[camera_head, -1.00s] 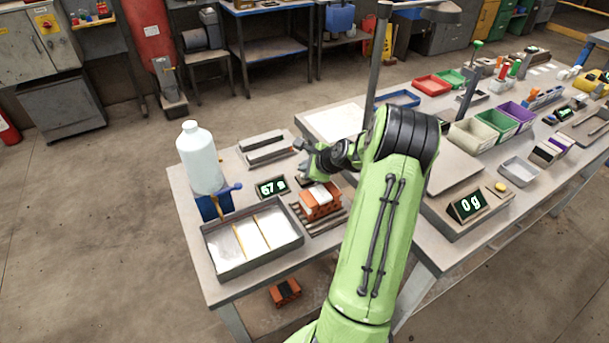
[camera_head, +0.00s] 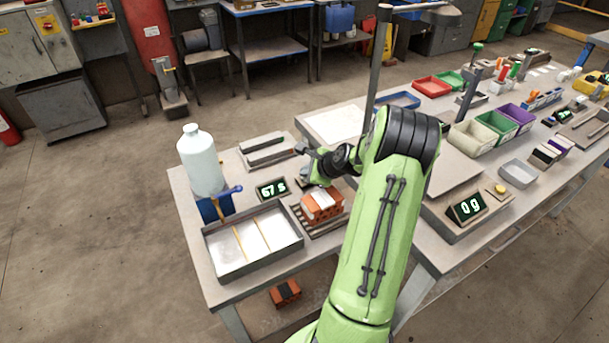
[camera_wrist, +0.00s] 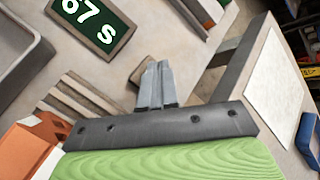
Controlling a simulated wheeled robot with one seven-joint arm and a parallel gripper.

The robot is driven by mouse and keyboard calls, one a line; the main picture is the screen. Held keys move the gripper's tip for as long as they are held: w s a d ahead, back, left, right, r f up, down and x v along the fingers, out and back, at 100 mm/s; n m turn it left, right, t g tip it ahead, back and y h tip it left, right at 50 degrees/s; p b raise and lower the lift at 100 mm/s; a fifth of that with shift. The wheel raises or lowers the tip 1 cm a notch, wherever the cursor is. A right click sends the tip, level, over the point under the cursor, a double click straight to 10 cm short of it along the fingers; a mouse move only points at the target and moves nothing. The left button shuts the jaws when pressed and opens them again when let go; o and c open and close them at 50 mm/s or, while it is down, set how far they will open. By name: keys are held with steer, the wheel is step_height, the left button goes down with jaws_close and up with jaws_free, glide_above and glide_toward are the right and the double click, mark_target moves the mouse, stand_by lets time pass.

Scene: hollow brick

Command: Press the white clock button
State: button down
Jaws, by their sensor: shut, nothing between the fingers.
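The clock (camera_head: 271,188) is a small dark display reading 67 s in green-white digits, standing on the near bench. It also shows at the top left of the wrist view (camera_wrist: 95,24), tilted. I cannot make out the white button in either view; my gripper may hide it. My gripper (camera_head: 304,180) is right of the clock and just behind the orange brick. In the wrist view the two grey fingers (camera_wrist: 155,82) are together and empty, over the bench top. Whether the fingertips touch anything is not clear.
An orange hollow brick (camera_head: 322,204) lies on a slatted rack in front of my gripper. A metal tray (camera_head: 222,268) and white bottle (camera_head: 199,160) stand left. A long grey mould (camera_head: 262,142) lies behind the clock. A scale display (camera_head: 467,207) reads 0 g at right.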

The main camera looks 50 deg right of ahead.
steer(key=shift+s+f, duration=0.3)
steer(key=r+p, duration=0.4)
steer(key=r, duration=0.1)
steer(key=shift+w+r+p, duration=0.2)
steer(key=shift+r+p, duration=0.1)
steer(key=shift+p, duration=0.05)
steer(key=shift+f, duration=0.1)
stand_by(0.3)
